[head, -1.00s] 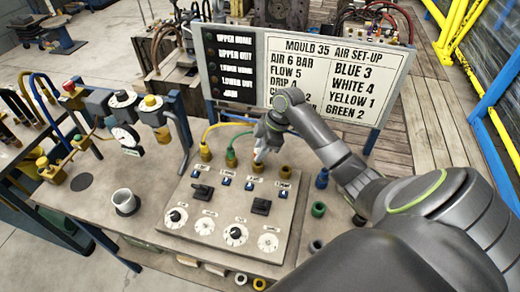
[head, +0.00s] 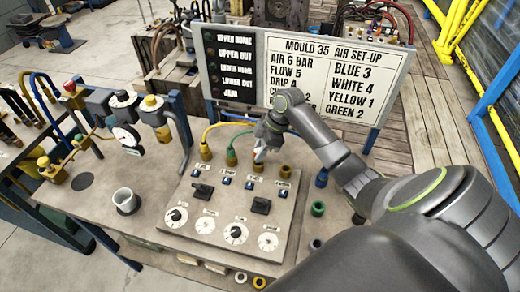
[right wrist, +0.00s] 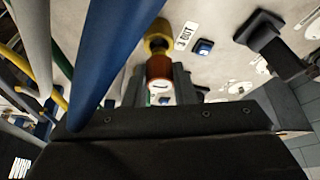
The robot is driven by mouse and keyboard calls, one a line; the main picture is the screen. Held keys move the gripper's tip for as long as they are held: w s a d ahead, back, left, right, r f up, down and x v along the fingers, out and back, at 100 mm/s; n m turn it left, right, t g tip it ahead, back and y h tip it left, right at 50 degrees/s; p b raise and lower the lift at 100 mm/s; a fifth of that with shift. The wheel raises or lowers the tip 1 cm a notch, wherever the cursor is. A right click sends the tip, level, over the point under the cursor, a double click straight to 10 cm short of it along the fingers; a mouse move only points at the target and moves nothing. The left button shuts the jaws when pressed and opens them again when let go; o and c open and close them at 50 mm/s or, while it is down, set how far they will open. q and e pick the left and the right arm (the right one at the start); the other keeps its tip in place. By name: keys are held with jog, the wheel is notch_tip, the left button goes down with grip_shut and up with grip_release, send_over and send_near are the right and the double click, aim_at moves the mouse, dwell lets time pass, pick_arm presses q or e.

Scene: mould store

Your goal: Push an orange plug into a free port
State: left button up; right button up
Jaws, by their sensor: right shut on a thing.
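My right gripper (head: 262,150) is at the back row of brass ports on the sloped panel, at the third port (head: 258,166) from the left. In the right wrist view its grey fingers (right wrist: 159,88) are shut around an orange plug (right wrist: 159,67) with a pale end. The plug lines up with a brass port (right wrist: 157,38) and appears to meet it; I cannot tell how deep it sits. In the head view the plug is mostly hidden by the gripper. Another brass port (head: 285,171), to the right, looks empty. My left gripper is not in view.
Yellow (head: 206,153) and green (head: 231,158) hoses end at the two ports on the left. Blue (head: 321,177) and green (head: 318,209) fittings stand right of the panel. A sign board (head: 320,75) rises close behind.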

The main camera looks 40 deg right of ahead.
jog(key=shift+f, duration=0.6)
dwell(0.5)
jog(key=shift+f, duration=0.15)
dwell(0.5)
jog(key=shift+f, duration=0.45)
grip_shut()
dwell(0.5)
jog(key=o, duration=1.1)
grip_release()
jog(key=shift+c, duration=0.2)
jog(key=shift+o, duration=0.3)
jog(key=o, duration=0.3)
jog(key=shift+o, duration=0.2)
